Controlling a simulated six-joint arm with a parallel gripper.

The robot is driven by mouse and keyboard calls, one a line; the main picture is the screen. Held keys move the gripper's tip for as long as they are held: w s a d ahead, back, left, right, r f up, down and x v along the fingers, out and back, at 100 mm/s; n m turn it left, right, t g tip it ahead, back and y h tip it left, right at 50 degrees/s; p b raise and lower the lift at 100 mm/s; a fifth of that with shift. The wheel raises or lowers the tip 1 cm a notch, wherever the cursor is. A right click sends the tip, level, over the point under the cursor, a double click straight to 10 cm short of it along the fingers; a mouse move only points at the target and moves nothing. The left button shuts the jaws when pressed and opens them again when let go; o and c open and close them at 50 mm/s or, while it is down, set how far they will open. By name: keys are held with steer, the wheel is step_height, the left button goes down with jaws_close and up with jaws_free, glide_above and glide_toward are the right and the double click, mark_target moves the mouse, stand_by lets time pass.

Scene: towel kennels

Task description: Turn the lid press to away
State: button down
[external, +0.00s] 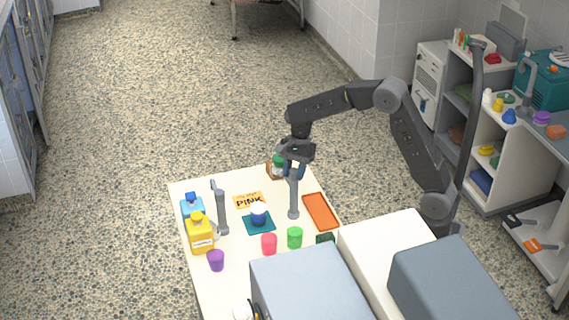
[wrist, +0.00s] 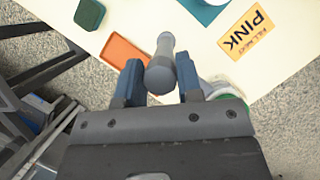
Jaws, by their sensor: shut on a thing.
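A grey upright lever with a rounded end (external: 293,199) stands on the white table; it appears to be the lid press, though no label shows. In the wrist view the lever (wrist: 164,52) points up between my fingers, its rounded end toward the camera. My gripper (external: 294,168) is over the table's far side, with its blue fingers shut on the lever's top end. The fingers also show in the wrist view (wrist: 160,82), one on each side of it. A second grey post (external: 222,210) with a bent top stands further left.
An orange tray (external: 321,211) lies right of the lever. A teal mat (external: 259,223) holding a blue-and-white jar, and a PINK card (external: 248,200), lie left. A green-capped jar (external: 278,163) stands behind. Red (external: 269,244) and green cups (external: 295,238) stand in front.

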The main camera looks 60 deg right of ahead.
steer(key=shift+m, duration=0.4)
steer(key=c, duration=0.8)
jaws_free()
steer(key=shift+r, duration=0.1)
steer(key=v, duration=1.3)
steer(key=shift+s+d+r, duration=0.1)
steer(key=shift+r, duration=0.2)
